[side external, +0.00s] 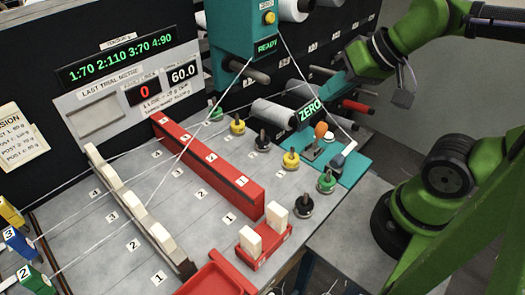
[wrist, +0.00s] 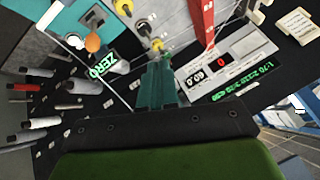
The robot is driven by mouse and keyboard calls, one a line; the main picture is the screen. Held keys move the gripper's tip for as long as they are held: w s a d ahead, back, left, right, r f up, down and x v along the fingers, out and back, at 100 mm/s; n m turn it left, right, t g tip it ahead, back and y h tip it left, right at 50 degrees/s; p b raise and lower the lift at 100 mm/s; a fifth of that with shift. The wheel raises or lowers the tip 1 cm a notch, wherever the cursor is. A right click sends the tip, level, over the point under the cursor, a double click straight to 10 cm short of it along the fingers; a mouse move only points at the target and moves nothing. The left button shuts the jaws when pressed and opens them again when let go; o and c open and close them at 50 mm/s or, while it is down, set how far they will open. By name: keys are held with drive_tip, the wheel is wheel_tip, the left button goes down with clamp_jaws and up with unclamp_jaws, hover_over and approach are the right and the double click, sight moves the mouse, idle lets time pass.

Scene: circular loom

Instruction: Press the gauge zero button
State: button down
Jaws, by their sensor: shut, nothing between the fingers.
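A teal housing (side external: 235,40) reading READY carries a yellow button (side external: 268,17). My gripper (side external: 326,93) is shut and empty, its teal fingers just behind and above the sign in the side view; the fingers also show in the wrist view (wrist: 158,82).
Displays read 0 (side external: 145,92) and 60.0 (side external: 182,73). A red bar (side external: 208,165) and a cream comb (side external: 128,208) cross the grey table. Several knobs stand near the panel, and yarn spools (side external: 285,114) project from behind. White threads run from the housing across the table.

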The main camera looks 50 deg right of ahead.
drive_tip(key=w+d+f+m+g, duration=0.2)
drive_tip(key=d+f+m, duration=0.3)
drive_tip(key=d+f, duration=0.15)
drive_tip(key=m+t+y, duration=0.2)
drive_tip(key=m+y, duration=0.2)
drive_tip(key=m, duration=0.6)
hover_over(332, 135)
wheel_tip(332, 135, down, 6)
drive_tip(key=shift+d+r, duration=0.1)
drive_tip(key=shift+d, duration=0.05)
drive_tip(key=shift+n, duration=0.3)
drive_tip(key=shift+f, duration=4.45)
drive_tip(key=shift+f, duration=0.4)
